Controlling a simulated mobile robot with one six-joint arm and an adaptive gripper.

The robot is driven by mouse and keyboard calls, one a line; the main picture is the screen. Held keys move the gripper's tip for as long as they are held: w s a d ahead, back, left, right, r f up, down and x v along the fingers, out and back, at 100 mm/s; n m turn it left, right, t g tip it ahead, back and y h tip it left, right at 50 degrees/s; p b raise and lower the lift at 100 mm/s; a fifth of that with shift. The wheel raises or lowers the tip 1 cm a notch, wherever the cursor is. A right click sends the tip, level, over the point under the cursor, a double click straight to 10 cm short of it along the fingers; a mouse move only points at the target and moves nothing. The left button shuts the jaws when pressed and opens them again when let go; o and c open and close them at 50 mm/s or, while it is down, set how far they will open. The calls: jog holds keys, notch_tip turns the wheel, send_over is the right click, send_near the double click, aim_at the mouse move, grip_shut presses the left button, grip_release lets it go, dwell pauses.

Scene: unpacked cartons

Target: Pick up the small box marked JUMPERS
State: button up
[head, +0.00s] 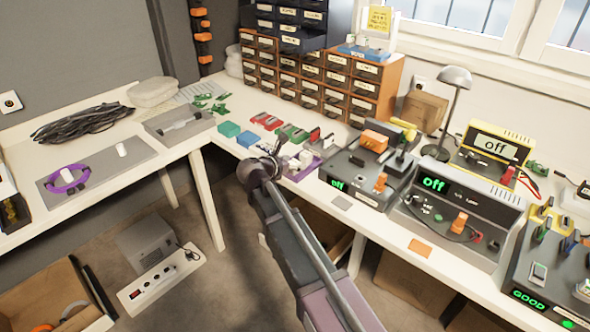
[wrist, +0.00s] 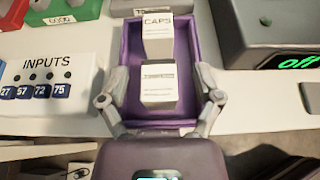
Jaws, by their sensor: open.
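In the wrist view, a purple tray (wrist: 182,40) holds two small pale boxes. The far box (wrist: 157,45) is marked CAPS. The nearer box (wrist: 158,92) has a dark label too blurred to read surely; it may be the JUMPERS box. My gripper (wrist: 161,72) is open, with one finger to each side of the nearer box and apart from it. In the head view, my gripper (head: 274,160) is at the bench's front edge, beside the pale boxes (head: 304,158) and the purple tray (head: 328,153), and partly hides them.
An INPUTS block (wrist: 48,80) is left of the tray, and a dark device reading off (wrist: 270,35) is right. Red and green parts (head: 290,131) lie behind. A drawer cabinet (head: 310,75) stands at the back.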

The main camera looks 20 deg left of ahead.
aim_at(294, 162)
dwell(0.4)
grip_shut()
jog(key=shift+r, duration=0.1)
notch_tip(294, 162, up, 4)
jog(key=p, duration=0.4)
jog(key=s+a, duration=0.3)
jog(key=s, duration=0.4)
jog(key=s+a+p, duration=0.1)
jog(key=s+a, duration=0.2)
jog(key=s, duration=0.4)
jog(key=shift+s+a+r, duration=0.3)
jog(key=shift+a+r, duration=0.1)
